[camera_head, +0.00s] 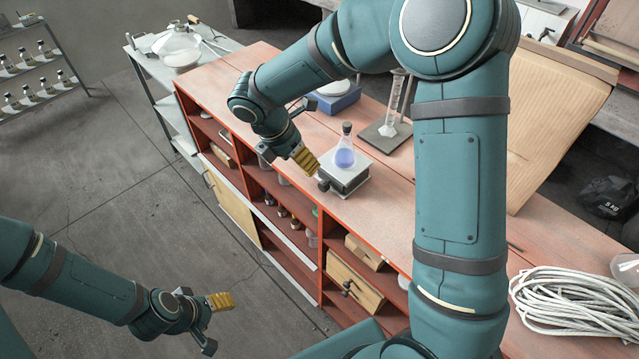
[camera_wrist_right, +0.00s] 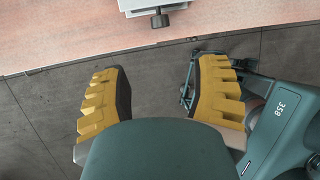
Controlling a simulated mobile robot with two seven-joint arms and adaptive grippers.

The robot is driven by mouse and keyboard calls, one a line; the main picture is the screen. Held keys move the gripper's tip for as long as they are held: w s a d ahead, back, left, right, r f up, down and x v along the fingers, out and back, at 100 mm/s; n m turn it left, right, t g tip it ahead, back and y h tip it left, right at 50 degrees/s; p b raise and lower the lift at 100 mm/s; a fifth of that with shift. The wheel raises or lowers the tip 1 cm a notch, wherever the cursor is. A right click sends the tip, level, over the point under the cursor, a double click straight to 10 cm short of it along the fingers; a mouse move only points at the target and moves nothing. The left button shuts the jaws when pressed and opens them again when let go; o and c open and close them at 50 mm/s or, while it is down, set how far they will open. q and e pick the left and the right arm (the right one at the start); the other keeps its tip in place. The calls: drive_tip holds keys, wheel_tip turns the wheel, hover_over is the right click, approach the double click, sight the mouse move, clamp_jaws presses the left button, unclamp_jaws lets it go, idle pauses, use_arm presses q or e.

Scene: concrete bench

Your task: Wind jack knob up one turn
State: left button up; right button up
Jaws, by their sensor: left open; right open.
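The lab jack (camera_head: 350,180) stands on the red-topped bench, with a flask of bluish liquid (camera_head: 345,155) upright on its plate. Its dark knob (camera_head: 323,185) faces the bench's front edge. The knob also shows at the top of the right wrist view (camera_wrist_right: 160,20), below the jack's pale edge (camera_wrist_right: 152,5). My right gripper (camera_head: 305,158) is open and empty, close to the knob's left in the head view. In the wrist view its yellow fingers (camera_wrist_right: 160,92) are wide apart, with the knob beyond them, untouched. My left gripper (camera_head: 215,322) is open and empty over the floor.
A stand with a glass cylinder (camera_head: 388,130) and a blue device (camera_head: 338,100) stand behind the jack. Coiled rope (camera_head: 570,302) lies at the right. Red shelves (camera_head: 270,190) run beneath the bench top. The bench front edge (camera_wrist_right: 190,38) is close to the knob.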

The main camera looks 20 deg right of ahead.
sight(324, 185)
drive_tip(key=x, duration=0.4)
drive_tip(key=b+x, duration=0.1)
drive_tip(key=x, duration=0.4)
drive_tip(key=d+b+x, duration=0.1)
drive_tip(key=x, duration=0.3)
drive_tip(key=shift+w+d+f, duration=0.1)
drive_tip(key=shift+d, duration=0.1)
clamp_jaws()
drive_tip(key=shift+f+t+b, duration=0.1)
drive_tip(key=shift+t+b, duration=0.2)
drive_tip(key=shift+b, duration=0.45)
drive_tip(key=t+b, duration=0.2)
drive_tip(key=b, duration=0.3)
drive_tip(key=shift+f+y, duration=0.1)
drive_tip(key=shift+y, duration=0.2)
drive_tip(key=shift+m+t+b, duration=0.3)
drive_tip(key=shift+t+b, duration=0.2)
drive_tip(key=shift+b, duration=0.25)
